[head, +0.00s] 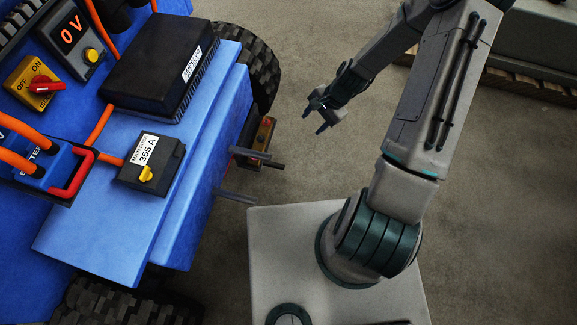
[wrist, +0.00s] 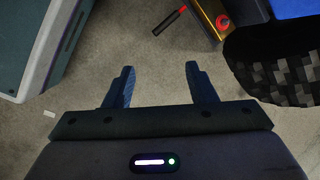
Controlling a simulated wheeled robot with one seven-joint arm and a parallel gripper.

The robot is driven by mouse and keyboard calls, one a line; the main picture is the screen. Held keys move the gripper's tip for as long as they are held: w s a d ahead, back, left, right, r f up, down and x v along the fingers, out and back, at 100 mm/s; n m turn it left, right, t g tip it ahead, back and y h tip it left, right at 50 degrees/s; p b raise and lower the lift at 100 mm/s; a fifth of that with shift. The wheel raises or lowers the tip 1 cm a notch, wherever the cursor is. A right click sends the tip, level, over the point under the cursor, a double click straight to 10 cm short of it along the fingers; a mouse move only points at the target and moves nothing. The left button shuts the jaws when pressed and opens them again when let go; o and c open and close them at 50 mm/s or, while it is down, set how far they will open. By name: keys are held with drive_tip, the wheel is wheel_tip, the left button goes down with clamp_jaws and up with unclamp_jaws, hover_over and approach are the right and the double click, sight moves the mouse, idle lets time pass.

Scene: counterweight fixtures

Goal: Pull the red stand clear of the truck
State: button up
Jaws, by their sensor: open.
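The blue truck (head: 190,215) fills the left of the head view; its blue edge (wrist: 294,8) and a black tyre (wrist: 270,60) show at upper right in the wrist view. No whole red stand is visible. A dark rod with a red end (wrist: 168,23) sticks out beside a yellow unit (wrist: 207,14) with a red knob. The same yellow unit (head: 264,133) shows by the truck's right side in the head view. My gripper (head: 314,121) is open and empty, right of the unit and apart from it; its two fingers (wrist: 160,75) show over bare floor.
A second grey rod (head: 236,197) juts from the truck's side. A black tyre (head: 262,70) stands behind the yellow unit. A pallet (head: 530,84) with a grey block on it is at upper right.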

drive_tip(key=a+f+m+t+y+b, duration=0.1)
drive_tip(key=a+f+m+b, duration=0.15)
drive_tip(key=f, duration=0.55)
drive_tip(key=a+f+m+y+b, duration=0.1)
drive_tip(key=f+m+b, duration=0.2)
drive_tip(key=f, duration=0.6)
drive_tip(key=m+t+y+b, duration=0.2)
drive_tip(key=m+b, duration=0.3)
drive_tip(key=m, duration=0.1)
approach(276, 164)
drive_tip(key=s+x, duration=0.1)
drive_tip(key=x, duration=0.1)
drive_tip(key=shift+w+a+f+b, duration=0.5)
drive_tip(key=shift+w+f+b, duration=0.1)
drive_tip(key=shift+f+b, duration=0.1)
drive_tip(key=shift+b+x, duration=2.25)
drive_tip(key=shift+x, duration=1.65)
drive_tip(key=shift+c, duration=0.3)
clamp_jaws()
